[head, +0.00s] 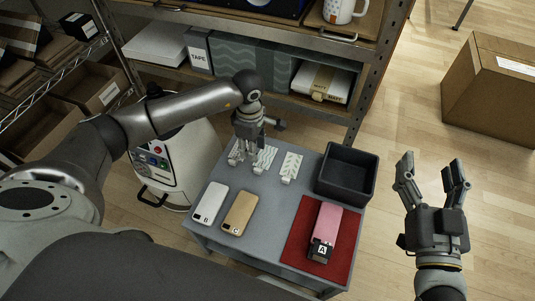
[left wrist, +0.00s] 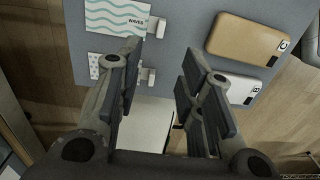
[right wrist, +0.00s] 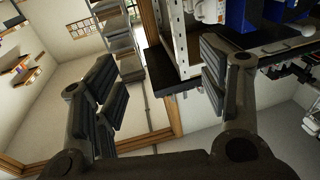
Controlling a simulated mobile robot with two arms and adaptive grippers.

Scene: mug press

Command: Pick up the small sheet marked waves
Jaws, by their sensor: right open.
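The small sheet marked waves (left wrist: 117,17) is white with teal wavy lines and a pale tab at one end. It lies flat on the grey table and also shows in the head view (head: 267,157), partly beside my fingers. My left gripper (left wrist: 160,52) is open and empty, pointing down over the table; in the head view (head: 249,156) it is close to the waves sheet and the dotted sheet (left wrist: 93,66). One finger covers part of the dotted sheet. My right gripper (head: 430,168) is open and empty, right of the table.
A chevron sheet (head: 291,166) lies right of the waves sheet. A white case (head: 209,203), a tan case (head: 239,212) and a pink case (head: 326,222) on a red mat (head: 297,232) lie nearer. A dark bin (head: 347,195) stands right; shelves (head: 290,100) rise behind.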

